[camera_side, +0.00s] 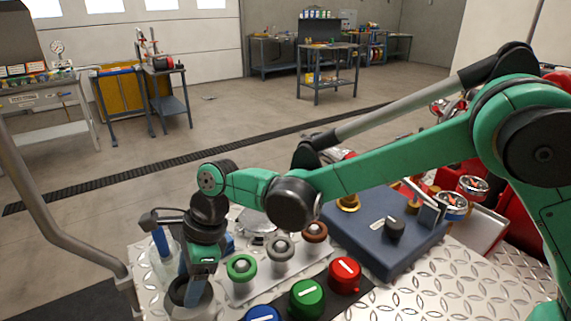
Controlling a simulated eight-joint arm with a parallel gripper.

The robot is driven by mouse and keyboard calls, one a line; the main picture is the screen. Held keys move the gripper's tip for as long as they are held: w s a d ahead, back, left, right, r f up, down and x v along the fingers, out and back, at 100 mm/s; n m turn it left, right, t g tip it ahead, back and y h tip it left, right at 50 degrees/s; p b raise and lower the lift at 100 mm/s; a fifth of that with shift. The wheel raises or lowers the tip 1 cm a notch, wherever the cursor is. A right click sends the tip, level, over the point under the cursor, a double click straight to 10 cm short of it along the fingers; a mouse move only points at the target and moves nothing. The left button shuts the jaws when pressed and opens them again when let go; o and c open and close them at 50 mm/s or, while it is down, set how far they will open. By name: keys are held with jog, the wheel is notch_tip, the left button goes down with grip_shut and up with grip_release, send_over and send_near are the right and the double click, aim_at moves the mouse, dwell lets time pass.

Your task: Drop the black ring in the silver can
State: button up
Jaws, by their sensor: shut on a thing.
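My gripper (197,284) points down at the lower left of the side view, right at the mouth of a grey metal can (190,309), which I take for the silver can. The gripper is shut, its fingertips overlapping the can's dark opening. The black ring in its grip cannot be made out clearly against that dark opening. How deep the fingertips reach, and whether the ring touches the can, I cannot tell.
Beside the can are green (241,267), grey (280,248) and brown (316,232) ringed posts. Green (307,298), red (345,275) and blue (262,314) knobs sit in front. A clear bottle (163,247) stands behind; a dark blue box (375,246) is to the right.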

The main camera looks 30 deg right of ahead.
jog(key=shift+f, duration=0.1)
jog(key=o, duration=1)
jog(key=shift+o, duration=0.3)
notch_tip(320, 180, up, 7)
dwell(0.7)
jog(key=s+d+n+t+h, duration=0.2)
jog(key=s+d+n, duration=0.3)
jog(key=d+n, duration=0.4)
jog(key=s+d+r+n+t+h, duration=0.1)
jog(key=s+d+n+t, duration=0.3)
jog(key=d+n, duration=0.6)
jog(key=d+h, duration=0.1)
jog(key=d, duration=0.6)
jog(key=shift+s+d+n+t, duration=0.3)
jog(key=shift+s+d, duration=0.05)
